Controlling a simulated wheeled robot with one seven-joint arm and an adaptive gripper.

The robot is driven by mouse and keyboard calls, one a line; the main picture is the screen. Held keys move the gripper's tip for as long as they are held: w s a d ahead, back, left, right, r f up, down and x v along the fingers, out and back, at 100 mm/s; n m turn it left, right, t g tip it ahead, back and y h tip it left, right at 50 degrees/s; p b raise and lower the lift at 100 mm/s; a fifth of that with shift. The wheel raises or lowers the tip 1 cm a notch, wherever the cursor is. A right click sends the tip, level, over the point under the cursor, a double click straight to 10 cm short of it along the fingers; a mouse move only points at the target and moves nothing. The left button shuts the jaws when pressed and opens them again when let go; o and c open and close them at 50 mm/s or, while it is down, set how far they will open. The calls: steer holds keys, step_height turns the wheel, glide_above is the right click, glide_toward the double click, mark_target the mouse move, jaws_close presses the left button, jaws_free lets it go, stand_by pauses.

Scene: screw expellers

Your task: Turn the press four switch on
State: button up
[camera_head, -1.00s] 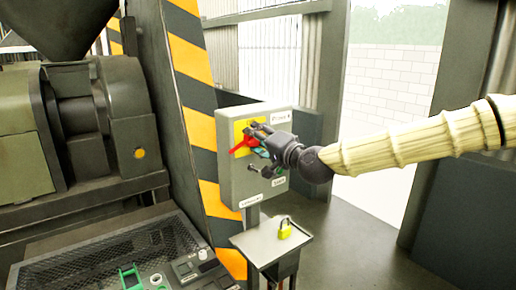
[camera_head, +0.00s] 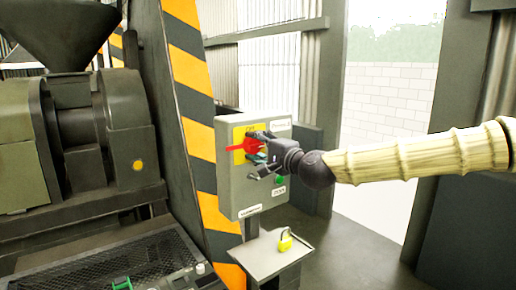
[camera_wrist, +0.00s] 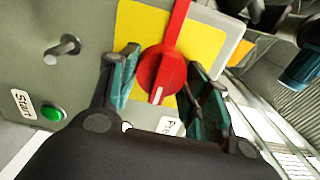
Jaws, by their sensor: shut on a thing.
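The press four switch is a red rotary handle (camera_head: 240,147) on a yellow plate on the grey control box (camera_head: 240,192). In the head view its long arm points left, nearly level. My gripper (camera_head: 262,150) reaches in from the right, at the box front, and hides part of the switch. In the wrist view the red knob (camera_wrist: 158,72) lies between my two dark-green finger pads, and its arm runs up out of the picture. My gripper is shut on the red knob; exact pad contact is hard to see. The "Press 4" label is partly visible.
A green Start button (camera_wrist: 52,114) and a metal peg (camera_wrist: 62,48) are on the box face. A yellow padlock (camera_head: 285,243) lies on the small shelf (camera_head: 258,262) below. A striped post (camera_head: 195,115) stands left of the box. Open floor lies to the right.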

steer(key=o, duration=1)
steer(key=shift+w, duration=0.1)
steer(key=v, duration=1.2)
